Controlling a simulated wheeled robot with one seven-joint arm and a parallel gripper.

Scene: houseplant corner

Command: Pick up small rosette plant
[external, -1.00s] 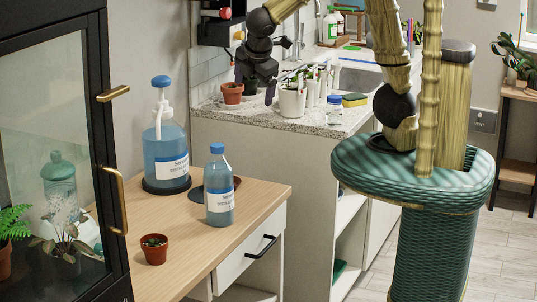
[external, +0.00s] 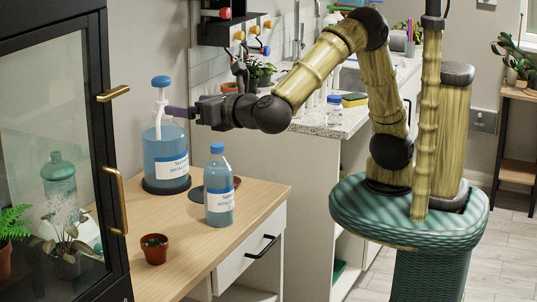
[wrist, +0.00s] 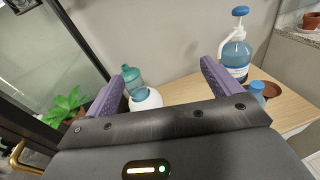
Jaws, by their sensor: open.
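My gripper (external: 177,112) is raised above the back of the table, level with the pump bottle's neck, and points left. It is well above and behind the pot. In the wrist view its purple fingers (wrist: 168,78) are spread with nothing held between them.
A blue pump bottle (external: 166,160) and a smaller blue bottle (external: 219,190) stand on the wooden table (external: 205,250). A glass-fronted cabinet (external: 60,130) with plants borders the left. The stone counter (external: 345,122) behind holds more pots. The table's front is mostly clear.

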